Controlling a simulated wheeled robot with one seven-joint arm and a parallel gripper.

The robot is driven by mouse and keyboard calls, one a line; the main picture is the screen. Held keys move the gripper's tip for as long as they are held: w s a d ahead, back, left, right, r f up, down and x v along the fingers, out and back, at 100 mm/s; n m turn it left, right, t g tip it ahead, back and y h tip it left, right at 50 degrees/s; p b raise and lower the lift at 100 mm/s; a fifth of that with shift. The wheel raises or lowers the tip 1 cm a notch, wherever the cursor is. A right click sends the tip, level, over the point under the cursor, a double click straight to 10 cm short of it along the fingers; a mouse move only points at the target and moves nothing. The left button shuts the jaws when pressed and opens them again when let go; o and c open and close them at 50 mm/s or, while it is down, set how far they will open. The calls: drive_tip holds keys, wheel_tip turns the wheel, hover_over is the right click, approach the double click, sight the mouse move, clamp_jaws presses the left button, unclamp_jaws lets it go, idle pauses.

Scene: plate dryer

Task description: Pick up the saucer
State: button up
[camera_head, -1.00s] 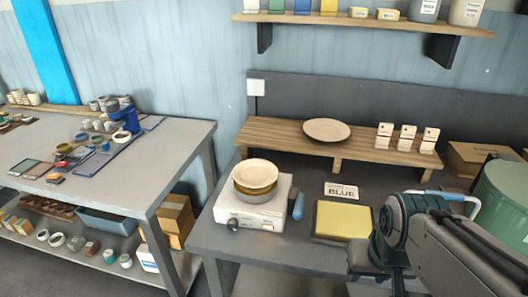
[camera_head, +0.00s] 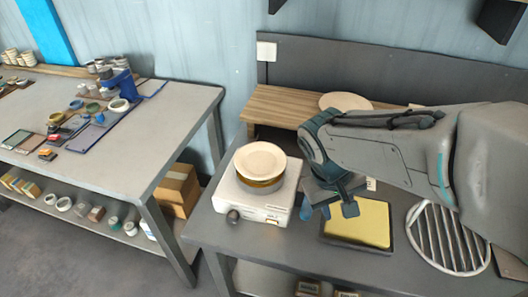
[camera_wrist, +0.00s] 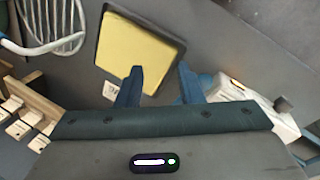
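A cream saucer (camera_head: 260,160) lies on top of a yellow and grey round pan (camera_head: 259,185) on a white hot plate (camera_head: 256,203). A similar pale plate (camera_head: 346,102) lies on the wooden shelf behind, partly hidden by my arm. My gripper (camera_head: 335,205) is right of the hot plate, near the yellow pad, and apart from both saucers. In the wrist view my gripper (camera_wrist: 157,88) shows two blue fingers spread apart with nothing between them. The white hot plate (camera_wrist: 243,97) is at the right of the wrist view, and no saucer is clear there.
A yellow pad in a dark tray (camera_head: 359,223) lies below my gripper. A round wire rack (camera_head: 446,237) is at the right. The wooden shelf (camera_head: 271,111) runs along the back. A cluttered grey table (camera_head: 150,155) stands left, across a gap.

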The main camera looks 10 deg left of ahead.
drive_tip(key=w+a+n+t+h+p, duration=0.25)
drive_tip(key=a+n+h, duration=0.2)
drive_tip(key=a, duration=0.75)
drive_tip(key=n+t+y, duration=0.1)
drive_tip(key=n+t, duration=0.4)
drive_tip(key=t, duration=0.3)
approach(252, 178)
drive_tip(key=shift+g, duration=0.25)
drive_tip(key=shift+p+x, duration=1.55)
drive_tip(key=shift+x, duration=3.15)
drive_tip(key=shift+w+r, duration=0.1)
drive_tip(key=shift+r, duration=0.05)
clamp_jaws()
